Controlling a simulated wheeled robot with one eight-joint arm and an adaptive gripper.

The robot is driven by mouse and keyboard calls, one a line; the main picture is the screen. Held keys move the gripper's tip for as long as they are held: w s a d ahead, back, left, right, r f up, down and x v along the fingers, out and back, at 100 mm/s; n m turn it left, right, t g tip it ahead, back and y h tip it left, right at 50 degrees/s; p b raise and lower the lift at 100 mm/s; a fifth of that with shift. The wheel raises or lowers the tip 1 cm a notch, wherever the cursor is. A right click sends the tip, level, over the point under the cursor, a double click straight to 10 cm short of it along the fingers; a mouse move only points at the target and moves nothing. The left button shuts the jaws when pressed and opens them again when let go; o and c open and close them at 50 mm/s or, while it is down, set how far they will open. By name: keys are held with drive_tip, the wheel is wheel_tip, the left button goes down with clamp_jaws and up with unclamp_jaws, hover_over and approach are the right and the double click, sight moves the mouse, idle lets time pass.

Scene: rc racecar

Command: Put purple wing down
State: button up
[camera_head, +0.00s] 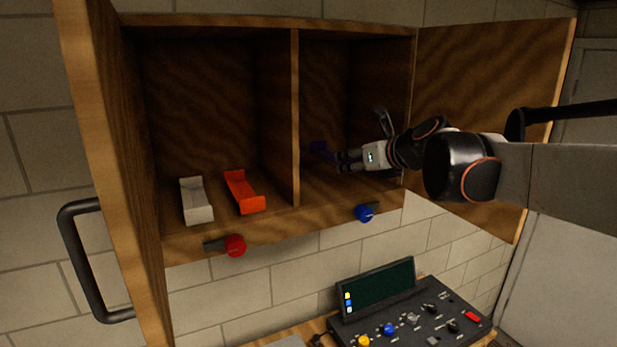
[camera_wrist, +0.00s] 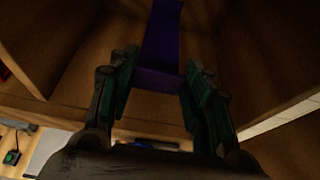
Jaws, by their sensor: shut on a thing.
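The purple wing (camera_head: 321,149) is inside the right compartment of the wooden cabinet, dark in shadow. My gripper (camera_head: 342,158) reaches into that compartment from the right and is shut on the wing. In the wrist view, the purple wing (camera_wrist: 162,45) extends away from between the two fingers of my gripper (camera_wrist: 158,85), and its near end lies between the pads. Whether the wing touches the shelf floor cannot be told.
A white wing (camera_head: 197,200) and an orange wing (camera_head: 244,191) lie in the left compartment. A divider (camera_head: 295,120) separates the compartments. A red knob (camera_head: 235,246) and a blue knob (camera_head: 364,213) are on the front edge. The open door (camera_head: 490,110) is at right. A control panel (camera_head: 410,320) is below.

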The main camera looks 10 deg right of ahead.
sight(353, 194)
drive_tip(key=shift+s+f, duration=0.1)
drive_tip(key=shift+f, duration=2.35)
drive_tip(key=shift+f, duration=0.1)
drive_tip(key=o, duration=1)
drive_tip(key=shift+c, duration=0.2)
drive_tip(key=shift+r, duration=0.2)
